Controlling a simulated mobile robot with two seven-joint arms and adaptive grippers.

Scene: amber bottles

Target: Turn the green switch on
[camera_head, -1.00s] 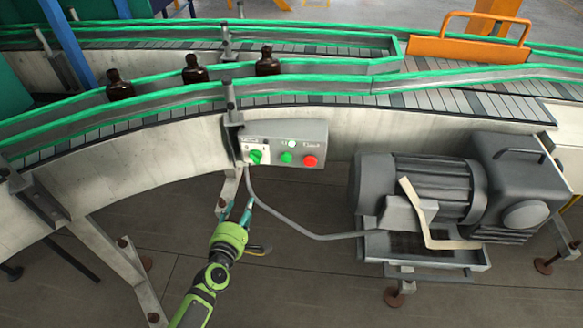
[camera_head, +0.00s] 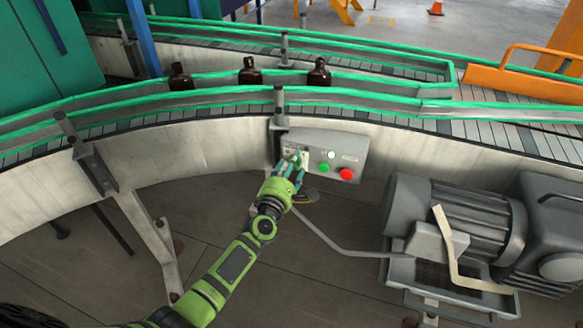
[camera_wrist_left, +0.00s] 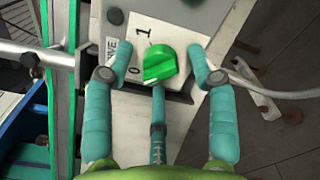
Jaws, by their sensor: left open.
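The green switch (camera_wrist_left: 160,66) is a round rotary knob on a white plate with a "0" and a "1" mark. In the left wrist view its ridge points toward the lower left, toward the "0". The switch sits at the left end of a grey control box (camera_head: 340,146). My left gripper (camera_head: 297,160) is at the switch, largely covering it in the head view. In the wrist view its teal fingers (camera_wrist_left: 158,75) are open, spread to either side of the knob and below it, with gaps at the sides. My right gripper is in neither view.
A green button (camera_head: 324,168), a red button (camera_head: 346,174) and a pale lamp (camera_head: 332,155) are right of the switch. Amber bottles (camera_head: 250,74) stand on the conveyor (camera_head: 380,100) behind. A grey motor (camera_head: 450,215) stands at right.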

